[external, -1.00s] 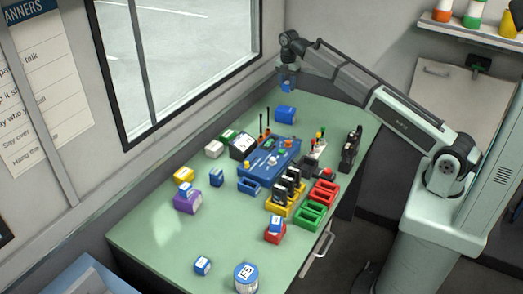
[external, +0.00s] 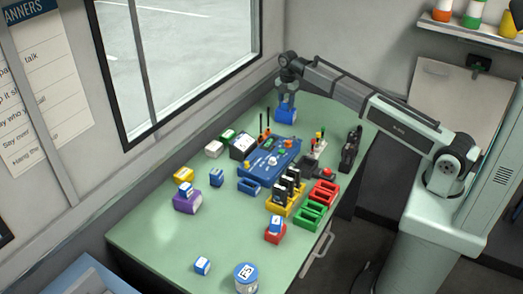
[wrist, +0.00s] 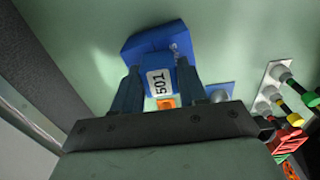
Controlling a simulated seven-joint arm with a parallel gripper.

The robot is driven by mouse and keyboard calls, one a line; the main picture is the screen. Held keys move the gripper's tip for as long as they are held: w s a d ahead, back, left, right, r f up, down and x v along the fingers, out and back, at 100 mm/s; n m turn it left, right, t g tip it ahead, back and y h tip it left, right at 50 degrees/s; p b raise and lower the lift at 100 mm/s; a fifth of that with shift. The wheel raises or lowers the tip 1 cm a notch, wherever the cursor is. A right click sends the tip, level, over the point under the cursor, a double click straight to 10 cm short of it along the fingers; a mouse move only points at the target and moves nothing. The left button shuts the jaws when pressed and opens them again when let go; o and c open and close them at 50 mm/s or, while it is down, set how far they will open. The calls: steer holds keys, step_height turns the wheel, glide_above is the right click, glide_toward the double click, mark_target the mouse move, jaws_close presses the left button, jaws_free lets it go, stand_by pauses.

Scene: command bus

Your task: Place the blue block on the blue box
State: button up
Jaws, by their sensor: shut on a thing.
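My gripper (external: 287,99) is at the far end of the green table, low over the blue box (external: 286,117). It is shut on a small blue block (wrist: 160,66) with a white label reading 501, which shows between the fingers in the wrist view. In that view the blue box (wrist: 150,42) lies directly behind the block. The block looks at or just above the box top; whether they touch cannot be told. In the external view the block is hard to separate from the fingers and box.
A blue panel (external: 262,160) with small parts stands in front of the box, with upright dark rods (external: 268,124) nearby. A grey stand with coloured pegs (external: 317,146) is to the right. Other small labelled blocks sit on purple (external: 187,205) and red (external: 275,237) boxes.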

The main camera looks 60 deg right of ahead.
mark_target(286, 101)
steer(key=shift+f, duration=0.1)
steer(key=o, duration=1.1)
steer(key=shift+c, duration=0.2)
step_height(286, 101, up, 12)
